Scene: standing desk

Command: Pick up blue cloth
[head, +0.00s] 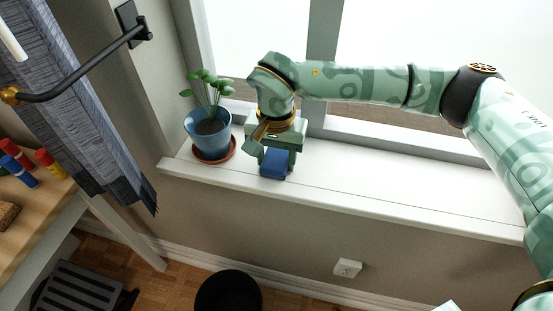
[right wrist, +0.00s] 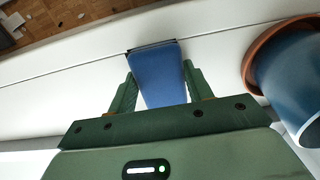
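The blue cloth (head: 274,163) is a small folded block on the white window sill, near its front edge. My right gripper (head: 276,160) points down at it from above. In the right wrist view the cloth (right wrist: 158,72) lies between the two fingers of my right gripper (right wrist: 158,75), slightly tilted to them. The fingertips are close to its two sides. A narrow gap shows by the left finger, and I cannot tell whether both fingers press on it. My left gripper is not in view.
A blue plant pot (head: 208,138) on a terracotta saucer (head: 214,156) stands close to the left of my right gripper. The sill (head: 400,195) is clear to the right. A dark rail (head: 85,68) with hanging fabric (head: 85,110) is at the left. A black bin (head: 229,293) stands below.

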